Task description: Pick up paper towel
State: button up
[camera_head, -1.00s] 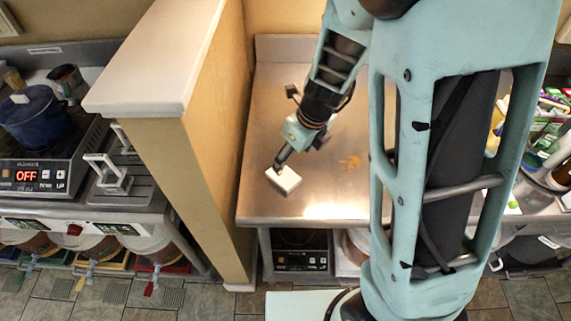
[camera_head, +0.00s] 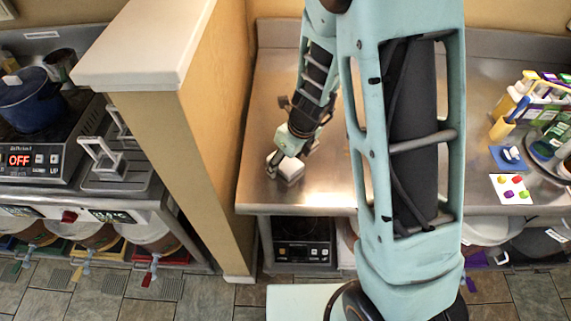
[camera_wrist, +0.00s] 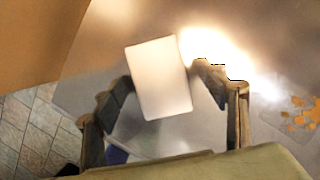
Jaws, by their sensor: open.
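The paper towel looks like a white, squarish block (camera_head: 288,170) on the steel counter, near its front edge and close to the tan partition. My gripper (camera_head: 284,161) is open and low over the block, with its fingers at the block's left and right. I cannot tell whether the fingertips are at the block's height. Nothing is held.
A tan partition (camera_head: 185,130) with a white top stands just left of the counter (camera_head: 262,110). A blue pot (camera_head: 30,100) sits beyond it. At the right are a paint-spotted white card (camera_head: 511,189), a yellow cup (camera_head: 501,128) and bottles. Bare steel lies behind the block.

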jog(key=shift+f, duration=0.2)
dwell(0.5)
jog(key=shift+c, duration=0.4)
jog(key=c, duration=0.8)
